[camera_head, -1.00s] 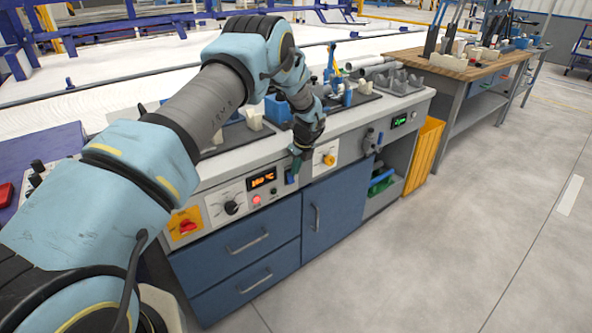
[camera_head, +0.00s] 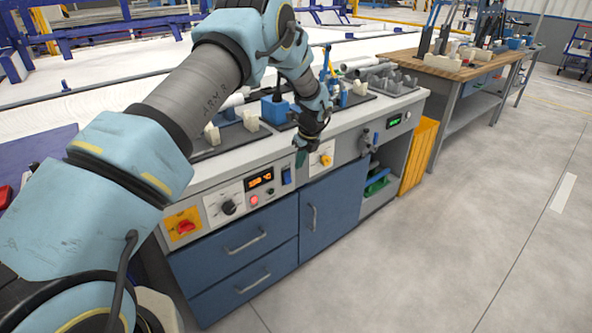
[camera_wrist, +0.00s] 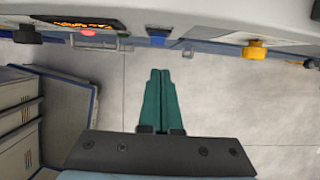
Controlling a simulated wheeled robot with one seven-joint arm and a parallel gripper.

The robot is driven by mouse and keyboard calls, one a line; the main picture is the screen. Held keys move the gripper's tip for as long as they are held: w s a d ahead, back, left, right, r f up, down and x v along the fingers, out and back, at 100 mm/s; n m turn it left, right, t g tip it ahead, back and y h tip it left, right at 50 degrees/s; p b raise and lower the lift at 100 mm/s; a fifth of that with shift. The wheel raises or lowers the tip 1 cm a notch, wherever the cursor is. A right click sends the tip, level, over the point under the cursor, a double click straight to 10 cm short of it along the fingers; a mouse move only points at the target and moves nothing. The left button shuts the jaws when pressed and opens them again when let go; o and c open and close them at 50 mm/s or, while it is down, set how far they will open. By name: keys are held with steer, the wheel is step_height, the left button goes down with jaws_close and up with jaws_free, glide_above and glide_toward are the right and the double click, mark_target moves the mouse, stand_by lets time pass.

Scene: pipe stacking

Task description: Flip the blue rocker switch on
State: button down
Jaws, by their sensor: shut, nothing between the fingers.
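The blue rocker switch (camera_head: 287,176) is on the front panel of the workbench, just right of the orange digital display. It also shows at the top of the wrist view (camera_wrist: 157,38), as a small dark-blue block. I cannot tell which way its rocker is tilted. My gripper (camera_head: 300,158) is in front of the panel, a little above and right of the switch in the head view. Its green fingers (camera_wrist: 160,73) are closed together and empty, with their tips apart from the switch in the wrist view.
A yellow knob (camera_head: 325,159) is right of the switch. Left of it are the display (camera_head: 260,180), a red button (camera_head: 254,199), a black dial (camera_head: 228,207) and a red rotary switch (camera_head: 184,227). Blue drawers (camera_head: 235,250) lie below. The floor in front is clear.

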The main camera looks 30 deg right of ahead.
step_height(320, 180, up, 7)
steer(key=b, duration=0.1)
steer(key=shift+s, duration=0.3)
steer(key=shift+f, duration=0.1)
